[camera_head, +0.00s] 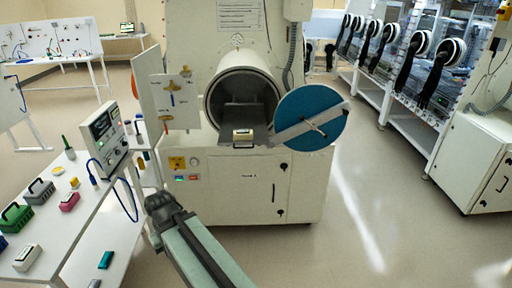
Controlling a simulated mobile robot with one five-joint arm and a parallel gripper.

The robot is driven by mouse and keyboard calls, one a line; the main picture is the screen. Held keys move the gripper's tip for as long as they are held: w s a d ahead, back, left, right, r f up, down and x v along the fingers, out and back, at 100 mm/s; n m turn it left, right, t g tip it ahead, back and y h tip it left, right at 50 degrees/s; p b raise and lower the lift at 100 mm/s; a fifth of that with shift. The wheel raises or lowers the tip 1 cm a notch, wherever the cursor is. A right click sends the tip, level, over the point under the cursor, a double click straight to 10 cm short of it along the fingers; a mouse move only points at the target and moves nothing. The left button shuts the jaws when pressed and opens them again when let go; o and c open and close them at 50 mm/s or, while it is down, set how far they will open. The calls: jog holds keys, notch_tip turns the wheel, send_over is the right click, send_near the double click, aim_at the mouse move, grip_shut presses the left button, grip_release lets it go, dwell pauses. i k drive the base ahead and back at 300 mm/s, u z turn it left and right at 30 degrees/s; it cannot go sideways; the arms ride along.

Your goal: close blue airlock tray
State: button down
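A round airlock chamber (242,72) opens at the front of a white cabinet in the middle of the view. Its blue round door (322,108), with a grey bar across it, is swung open to the right. A grey tray (228,140) sticks out of the chamber's mouth, with a small white and dark item (242,134) on it. My gripper (158,200) is at the end of my arm, low and left of the tray, in front of the cabinet and apart from it. The fingers are too small and dark to tell open from shut.
A white table (75,225) at the left holds an instrument box (104,136), green and grey carriers and small parts. A white panel with hanging tools (166,95) stands left of the airlock. Gloveboxes (425,60) line the right. The floor (365,215) at the right is clear.

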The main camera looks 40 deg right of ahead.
aim_at(236, 116)
jog(key=u, duration=0.4)
jog(key=i, duration=1.3)
jog(key=z, duration=0.45)
jog(key=k, duration=0.8)
jog(key=z, duration=0.15)
jog(key=i, duration=0.9)
jog(key=u, duration=0.05)
